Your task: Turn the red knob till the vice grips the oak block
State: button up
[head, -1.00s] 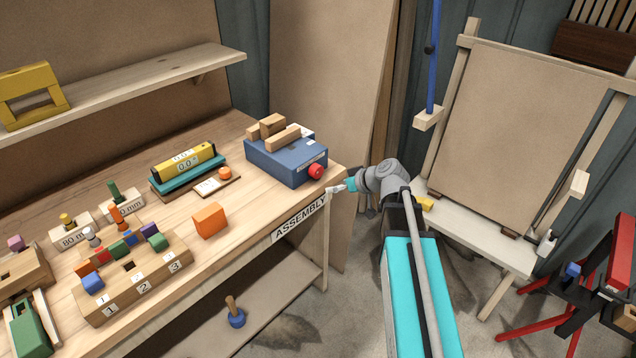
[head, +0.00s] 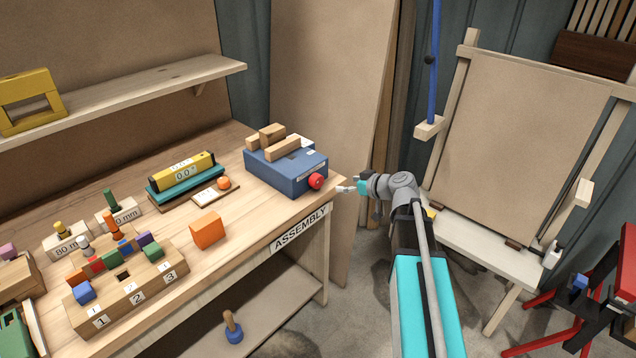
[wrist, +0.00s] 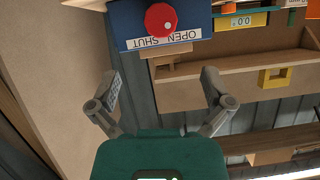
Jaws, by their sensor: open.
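The vice is a blue box (head: 290,174) on the bench's right end, with wooden pieces (head: 270,135) on top. I cannot tell which of these is the oak block, or whether it is gripped. The red knob (head: 316,181) is on the box's front face. In the wrist view the knob (wrist: 160,19) is at the top, above an upside-down OPEN SHUT label (wrist: 163,39) on the blue face (wrist: 128,30). My gripper (head: 346,189) is just right of the knob, apart from it. In the wrist view its fingers (wrist: 161,84) are spread wide with nothing between them.
The bench (head: 255,215) has an orange block (head: 207,230), a yellow level (head: 182,165) on a teal base and a numbered wooden rack (head: 128,290) to the left. An easel (head: 520,130) stands right of my arm. A tall board (head: 325,90) leans behind the bench.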

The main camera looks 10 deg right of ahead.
aim_at(320, 181)
jog(key=b+x, duration=0.4)
jog(key=x, duration=0.9)
jog(key=shift+b, duration=0.35)
jog(key=shift+s, duration=0.1)
jog(key=shift+c, duration=0.3)
jog(key=shift+d, duration=0.1)
jog(key=c, duration=1.1)
